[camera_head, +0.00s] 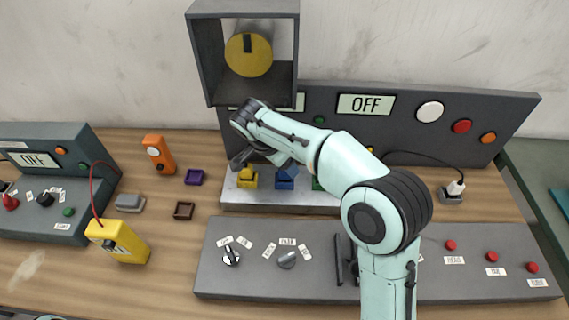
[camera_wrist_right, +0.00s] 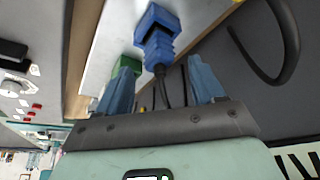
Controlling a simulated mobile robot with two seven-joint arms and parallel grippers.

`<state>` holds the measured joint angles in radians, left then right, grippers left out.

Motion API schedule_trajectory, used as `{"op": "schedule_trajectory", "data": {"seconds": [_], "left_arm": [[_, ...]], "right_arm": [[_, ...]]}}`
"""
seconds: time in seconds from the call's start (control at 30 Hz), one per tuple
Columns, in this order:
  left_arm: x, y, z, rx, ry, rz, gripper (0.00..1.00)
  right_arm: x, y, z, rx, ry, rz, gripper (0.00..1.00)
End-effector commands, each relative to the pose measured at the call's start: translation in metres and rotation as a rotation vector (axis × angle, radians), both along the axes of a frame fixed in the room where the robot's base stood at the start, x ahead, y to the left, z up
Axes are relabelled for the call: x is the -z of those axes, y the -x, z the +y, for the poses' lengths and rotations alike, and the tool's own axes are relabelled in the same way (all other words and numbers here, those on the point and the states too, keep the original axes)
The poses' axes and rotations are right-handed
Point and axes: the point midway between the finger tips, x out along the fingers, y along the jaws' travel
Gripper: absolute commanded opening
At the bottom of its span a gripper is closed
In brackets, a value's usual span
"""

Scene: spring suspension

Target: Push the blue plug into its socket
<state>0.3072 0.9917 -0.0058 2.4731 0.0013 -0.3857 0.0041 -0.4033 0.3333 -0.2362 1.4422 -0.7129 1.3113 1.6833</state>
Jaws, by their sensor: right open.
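The blue plug (camera_wrist_right: 157,47) is in the right wrist view with its dark cable running back between my fingers. It meets the blue socket (camera_wrist_right: 160,17) on the pale strip; I cannot tell how deep it sits. In the head view the blue plug (camera_head: 289,170) stands at the blue socket (camera_head: 285,183), partly covered by my gripper. My right gripper (camera_wrist_right: 159,70) is open, its two bluish fingers on either side of the cable, short of the plug.
Yellow (camera_head: 247,178) and green (camera_head: 317,184) connectors flank the blue one closely. A dark box with a yellow disc (camera_head: 248,55) overhangs the strip. A control panel (camera_head: 215,280) lies in front. A white plug on a cable (camera_head: 456,187) stands at the right.

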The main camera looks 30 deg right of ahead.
Motion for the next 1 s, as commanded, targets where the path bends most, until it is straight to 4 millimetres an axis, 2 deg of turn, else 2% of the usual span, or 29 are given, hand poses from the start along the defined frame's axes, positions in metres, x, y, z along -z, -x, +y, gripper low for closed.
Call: {"op": "schedule_trajectory", "data": {"seconds": [0.1, 0.33, 1.0], "left_arm": [[-0.003, -0.001, 0.000, 0.000, 0.001, -0.002, 0.43], [-0.006, -0.003, 0.000, 0.000, 0.000, -0.003, 0.43], [-0.006, -0.003, 0.000, 0.000, 0.000, -0.003, 0.43]], "right_arm": [[-0.022, 0.001, 0.009, -0.002, -0.002, -0.004, 0.68], [-0.049, 0.004, 0.020, -0.001, 0.000, -0.002, 0.68], [-0.053, 0.005, 0.022, -0.001, 0.000, 0.001, 0.68]]}}
